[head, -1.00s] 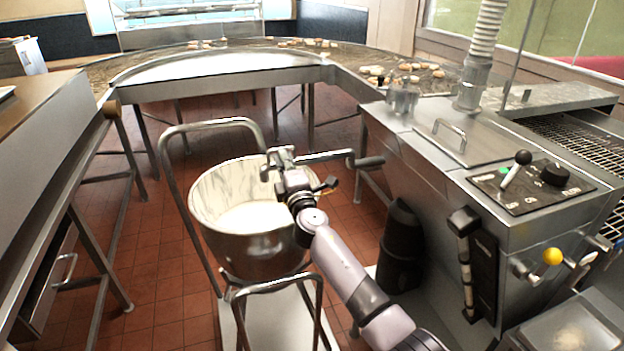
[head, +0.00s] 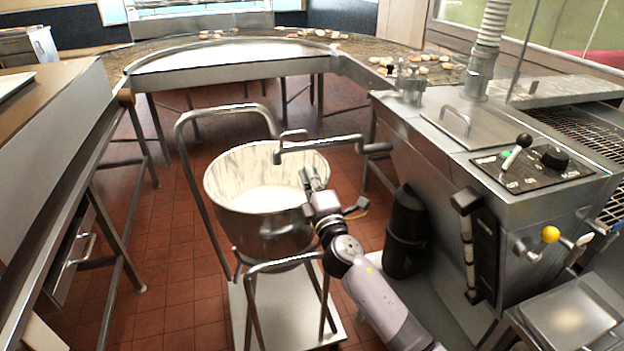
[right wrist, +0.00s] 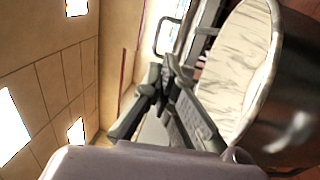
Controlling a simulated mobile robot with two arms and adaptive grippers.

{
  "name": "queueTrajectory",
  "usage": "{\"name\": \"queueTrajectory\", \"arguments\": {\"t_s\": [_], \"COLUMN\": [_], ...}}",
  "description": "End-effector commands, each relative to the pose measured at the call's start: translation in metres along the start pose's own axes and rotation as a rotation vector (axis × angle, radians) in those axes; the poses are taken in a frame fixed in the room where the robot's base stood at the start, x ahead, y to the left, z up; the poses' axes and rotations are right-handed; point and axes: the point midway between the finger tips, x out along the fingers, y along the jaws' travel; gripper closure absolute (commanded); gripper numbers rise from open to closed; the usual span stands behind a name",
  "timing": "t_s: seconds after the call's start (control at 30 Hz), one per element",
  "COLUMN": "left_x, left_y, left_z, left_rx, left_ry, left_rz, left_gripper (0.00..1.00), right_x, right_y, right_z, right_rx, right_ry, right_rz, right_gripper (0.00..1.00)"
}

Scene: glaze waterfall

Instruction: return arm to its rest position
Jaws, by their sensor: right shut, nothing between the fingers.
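My right arm reaches in from the lower right in the head view. The gripper is shut and empty. In the right wrist view the gripper fingers (right wrist: 168,82) stand in the middle, with the bowl (right wrist: 270,75) close by on the right. The bowl holds white glaze (head: 268,198) and stands on a wheeled cart (head: 280,310). My left gripper is not in view.
The glazing machine (head: 455,150), with its control panel (head: 530,165) and yellow-knobbed lever (head: 550,234), stands to the right. A long counter (head: 60,140) runs along the left. A curved conveyor (head: 230,68) carrying pastries lies behind. Red tiled floor (head: 170,290) is open left of the cart.

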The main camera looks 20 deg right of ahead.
Motion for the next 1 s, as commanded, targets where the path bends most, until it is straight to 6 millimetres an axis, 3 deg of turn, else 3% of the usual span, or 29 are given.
{"name": "queueTrajectory", "arguments": {"t_s": [0.23, 0.33, 0.47, 0.5, 0.63, 0.8, 1.0], "left_x": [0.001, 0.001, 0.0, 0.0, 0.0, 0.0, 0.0], "left_y": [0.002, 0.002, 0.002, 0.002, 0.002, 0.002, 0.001], "left_z": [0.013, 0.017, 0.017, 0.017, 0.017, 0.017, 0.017], "left_rx": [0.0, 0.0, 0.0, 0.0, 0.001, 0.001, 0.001], "left_ry": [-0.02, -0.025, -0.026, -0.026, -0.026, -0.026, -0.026], "left_rz": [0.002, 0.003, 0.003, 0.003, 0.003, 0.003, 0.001], "left_gripper": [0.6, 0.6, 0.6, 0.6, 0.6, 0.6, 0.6], "right_x": [-0.028, -0.061, -0.134, -0.161, -0.249, -0.335, -0.404], "right_y": [-0.01, -0.034, -0.082, -0.097, -0.134, -0.153, -0.154], "right_z": [0.008, 0.027, 0.055, 0.06, 0.066, 0.056, 0.041], "right_rx": [0.062, 0.218, 0.498, 0.581, 0.808, 0.98, 1.082], "right_ry": [-0.041, -0.146, -0.352, -0.417, -0.616, -0.785, -0.907], "right_rz": [-0.032, -0.118, -0.303, -0.37, -0.586, -0.803, -0.982], "right_gripper": [1.0, 1.0, 1.0, 1.0, 1.0, 1.0, 1.0]}}
